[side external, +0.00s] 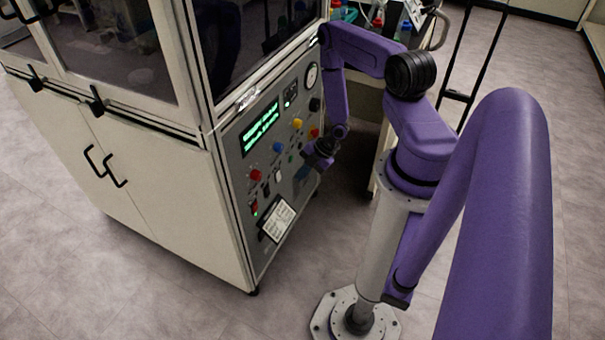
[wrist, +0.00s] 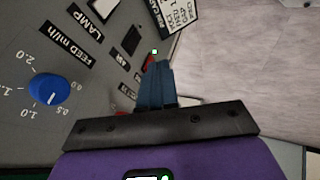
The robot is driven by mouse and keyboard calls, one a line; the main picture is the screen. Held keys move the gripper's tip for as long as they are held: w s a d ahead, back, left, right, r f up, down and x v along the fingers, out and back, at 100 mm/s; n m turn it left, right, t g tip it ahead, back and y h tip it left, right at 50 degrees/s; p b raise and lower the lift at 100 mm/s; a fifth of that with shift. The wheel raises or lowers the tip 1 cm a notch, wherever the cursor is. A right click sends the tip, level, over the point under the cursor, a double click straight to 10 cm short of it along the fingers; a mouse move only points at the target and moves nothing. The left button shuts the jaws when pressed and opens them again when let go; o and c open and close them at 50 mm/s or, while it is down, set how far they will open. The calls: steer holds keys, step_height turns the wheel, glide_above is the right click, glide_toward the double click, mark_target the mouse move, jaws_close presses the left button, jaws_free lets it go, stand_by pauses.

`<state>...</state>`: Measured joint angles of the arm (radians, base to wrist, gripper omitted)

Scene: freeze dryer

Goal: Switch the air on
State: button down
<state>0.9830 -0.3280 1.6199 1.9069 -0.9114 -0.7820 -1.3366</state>
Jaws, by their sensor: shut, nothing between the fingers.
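The grey control panel (side external: 262,150) is on the side of the freeze dryer cabinet. My gripper (side external: 303,172) is at the panel's lower right part, its blue fingers pointing at it. In the wrist view my gripper's fingers (wrist: 160,68) are together, with nothing seen between them. A small red switch (wrist: 148,60) lies right at the fingertips, partly hidden by them. I cannot tell whether they touch. A black switch (wrist: 131,40) is near the LAMP label.
A blue FEED knob (wrist: 48,89) is left of my fingers. The panel also has a green display (side external: 260,127), a red button (side external: 255,175), a yellow knob (side external: 297,123) and a gauge (side external: 312,76). A white card (side external: 278,220) is low on the panel. Open floor lies right of it.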

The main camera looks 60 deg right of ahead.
mark_target(268, 191)
steer(key=shift+f, duration=0.15)
steer(key=shift+f, duration=0.3)
steer(key=shift+w, duration=0.1)
stand_by(0.4)
steer(key=w+a+f, duration=0.3)
steer(key=w+f, duration=0.5)
steer(key=shift+w+a+f, duration=0.2)
steer(key=shift+a+f, duration=0.15)
steer(key=shift+w, duration=0.1)
